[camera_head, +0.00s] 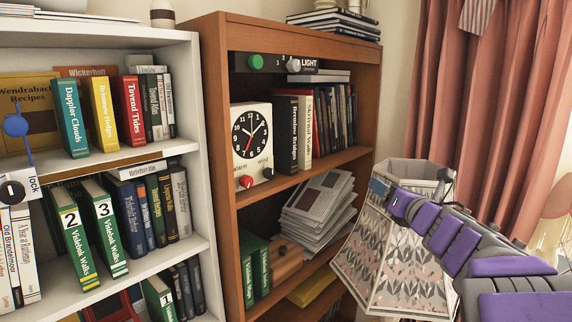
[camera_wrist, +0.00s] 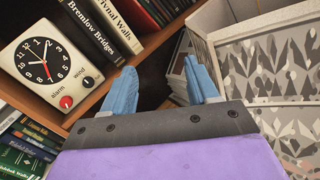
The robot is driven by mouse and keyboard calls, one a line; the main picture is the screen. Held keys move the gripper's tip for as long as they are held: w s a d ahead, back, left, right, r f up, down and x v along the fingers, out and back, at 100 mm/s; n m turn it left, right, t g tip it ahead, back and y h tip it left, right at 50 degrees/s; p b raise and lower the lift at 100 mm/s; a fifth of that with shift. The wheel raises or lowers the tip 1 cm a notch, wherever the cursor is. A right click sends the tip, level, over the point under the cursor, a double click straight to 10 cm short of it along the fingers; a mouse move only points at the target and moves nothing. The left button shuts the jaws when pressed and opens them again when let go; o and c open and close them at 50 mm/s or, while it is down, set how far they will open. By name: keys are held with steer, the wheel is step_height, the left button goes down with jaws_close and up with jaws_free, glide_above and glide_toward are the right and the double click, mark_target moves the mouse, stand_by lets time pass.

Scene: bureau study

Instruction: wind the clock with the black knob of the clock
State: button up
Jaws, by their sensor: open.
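The white clock (camera_head: 251,143) stands on the middle shelf of the brown bookcase, its face toward me; it also shows upper left in the wrist view (camera_wrist: 42,66). At its lower front are a red knob (camera_head: 246,181) marked "alarm" and a black knob (camera_head: 268,173) marked "wind". In the wrist view the black knob (camera_wrist: 88,82) is left of my fingers and apart from them. My gripper (camera_wrist: 163,78) is open and empty, with two blue fingers spread. In the head view it is at the right, well clear of the clock, in front of a patterned lampshade-like object.
The patterned lampshade-like object (camera_head: 385,265) stands close by my arm. Books (camera_head: 287,132) stand just right of the clock. Papers (camera_head: 315,205) are stacked on the shelf below. A green knob (camera_head: 255,62) and a light switch (camera_head: 293,64) are on the shelf above. A white bookcase (camera_head: 190,155) is at left.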

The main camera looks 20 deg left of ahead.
steer(key=s+a+n+g+y+p, duration=0.2)
steer(key=a+n+g+y, duration=0.3)
steer(key=a+n, duration=0.35)
steer(key=n+g+y, duration=0.2)
steer(key=n+g, duration=0.2)
steer(key=n, duration=0.1)
glide_toward(273, 175)
steer(key=p+x, duration=0.3)
steer(key=x, duration=0.4)
steer(key=shift+w+a, duration=0.1)
steer(key=shift+a, duration=0.2)
steer(key=shift+w+a, duration=0.1)
steer(key=shift+a, duration=0.35)
steer(key=shift+d+t, duration=0.15)
steer(key=shift+t, duration=0.15)
steer(key=c, duration=1)
